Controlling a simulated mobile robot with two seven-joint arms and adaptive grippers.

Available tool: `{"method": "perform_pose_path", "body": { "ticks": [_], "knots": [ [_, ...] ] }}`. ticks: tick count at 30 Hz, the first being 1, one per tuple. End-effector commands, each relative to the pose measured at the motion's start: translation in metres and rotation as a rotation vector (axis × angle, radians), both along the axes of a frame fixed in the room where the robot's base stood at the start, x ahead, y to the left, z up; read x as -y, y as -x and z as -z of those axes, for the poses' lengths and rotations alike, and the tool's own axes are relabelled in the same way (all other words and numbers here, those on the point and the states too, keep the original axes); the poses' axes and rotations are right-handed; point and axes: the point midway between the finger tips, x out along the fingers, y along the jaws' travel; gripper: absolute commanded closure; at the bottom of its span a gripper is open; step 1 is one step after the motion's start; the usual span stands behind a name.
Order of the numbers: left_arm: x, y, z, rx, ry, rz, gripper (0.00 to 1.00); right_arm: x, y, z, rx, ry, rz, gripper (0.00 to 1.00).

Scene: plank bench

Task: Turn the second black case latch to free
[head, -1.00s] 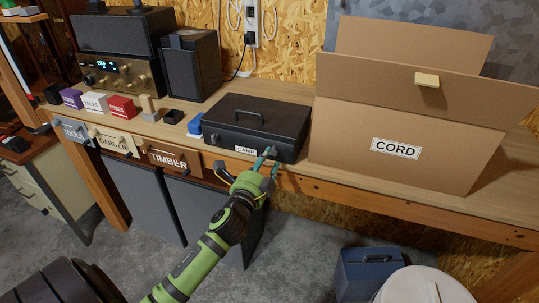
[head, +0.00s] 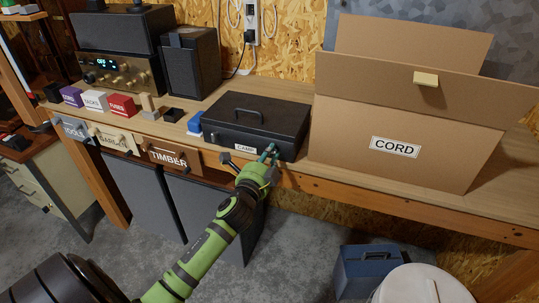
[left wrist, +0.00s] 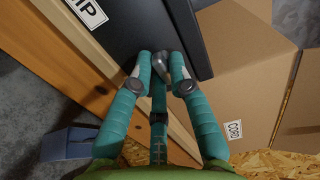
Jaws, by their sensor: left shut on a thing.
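The black case (head: 285,120) labelled CAMP lies shut on the plank bench, its carry handle on the lid. My left gripper (head: 270,150) is at the right part of the case's front face. In the left wrist view its teal fingers (left wrist: 166,72) are closed around a small silver-grey latch (left wrist: 178,66) at the front of the case (left wrist: 135,35). The fingers partly cover the latch, and its exact angle is hard to tell. My right gripper is out of view.
A large open cardboard box (head: 345,145) labelled CORD stands close to the right of the case. A blue block (head: 195,124) sits to its left. Labelled drawers, including the TIMBER drawer (head: 170,156), hang under the bench edge. A blue container (head: 365,270) is on the floor.

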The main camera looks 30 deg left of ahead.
Motion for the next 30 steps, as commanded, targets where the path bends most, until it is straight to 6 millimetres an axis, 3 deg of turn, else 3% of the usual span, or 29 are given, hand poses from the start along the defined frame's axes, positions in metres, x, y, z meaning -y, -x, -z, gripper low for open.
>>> {"method": "perform_pose_path", "body": {
  "ticks": [11, 30],
  "knots": [
    [0.0, 0.0, 0.0, 0.041, 0.182, -0.002, 1.0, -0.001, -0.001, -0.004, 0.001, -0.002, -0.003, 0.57],
    [0.003, 0.0, -0.002, 0.18, 0.767, -0.004, 1.0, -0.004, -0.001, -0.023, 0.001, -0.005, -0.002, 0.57]
  ]
}}
